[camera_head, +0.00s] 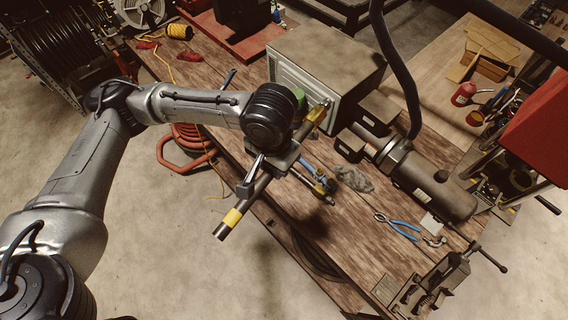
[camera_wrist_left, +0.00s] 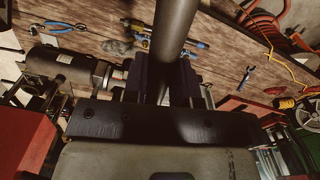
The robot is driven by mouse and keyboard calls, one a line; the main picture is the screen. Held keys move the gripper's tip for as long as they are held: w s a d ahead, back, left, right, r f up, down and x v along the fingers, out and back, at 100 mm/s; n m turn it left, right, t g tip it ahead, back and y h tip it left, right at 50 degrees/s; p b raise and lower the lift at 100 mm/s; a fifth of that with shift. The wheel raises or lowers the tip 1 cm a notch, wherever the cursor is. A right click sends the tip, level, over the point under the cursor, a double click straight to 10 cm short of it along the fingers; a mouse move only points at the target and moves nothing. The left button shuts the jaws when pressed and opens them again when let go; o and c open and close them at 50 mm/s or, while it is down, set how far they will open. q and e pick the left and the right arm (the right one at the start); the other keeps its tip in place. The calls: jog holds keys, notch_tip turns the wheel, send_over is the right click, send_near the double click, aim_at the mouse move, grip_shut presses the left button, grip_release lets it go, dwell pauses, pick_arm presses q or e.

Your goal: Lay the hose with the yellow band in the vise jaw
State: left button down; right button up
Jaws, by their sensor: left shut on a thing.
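My left gripper (camera_head: 268,170) is shut on a dark hose (camera_head: 251,194) and holds it above the front edge of the workbench. The hose is slanted, with a yellow band (camera_head: 232,217) near its lower-left end and a brass-coloured part (camera_head: 318,113) toward its upper-right end. In the left wrist view the hose (camera_wrist_left: 175,28) runs up out of the picture from between the dark fingers (camera_wrist_left: 165,82). The vise (camera_head: 438,284) is at the lower-right of the bench, apart from the hose. Its jaw opening is hard to make out. My right gripper is not in view.
The wooden workbench (camera_head: 350,235) carries blue-handled pliers (camera_head: 398,227), a grey rag (camera_head: 354,179) and blue-and-yellow tools (camera_head: 318,181). A dark cylindrical motor (camera_head: 432,185) and a large grey box (camera_head: 325,65) stand behind.

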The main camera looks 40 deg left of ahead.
pick_arm(q)
jog(key=w+d+f+b, duration=0.1)
jog(key=d+f+b, duration=0.2)
jog(key=f+b, duration=0.45)
jog(key=w+d+f+b, duration=0.1)
jog(key=d+f+b, duration=0.35)
jog(key=f, duration=0.65)
jog(key=w+d+f+b, duration=0.1)
jog(key=d+f+b, duration=0.1)
jog(key=f+b, duration=0.6)
jog(key=w+a+f+n+p, duration=0.1)
jog(key=w+a+f+n, duration=0.15)
jog(key=w, duration=0.45)
jog(key=shift+w+a+f, duration=0.1)
jog(key=shift+a+f, duration=1.65)
jog(key=shift+a, duration=0.3)
jog(key=shift+w+a+f, duration=0.1)
jog(key=shift+a+f, duration=1.7)
jog(key=shift+a, duration=0.2)
jog(key=shift+a+f, duration=1.75)
jog(key=shift+a, duration=0.3)
jog(key=shift+f, duration=0.6)
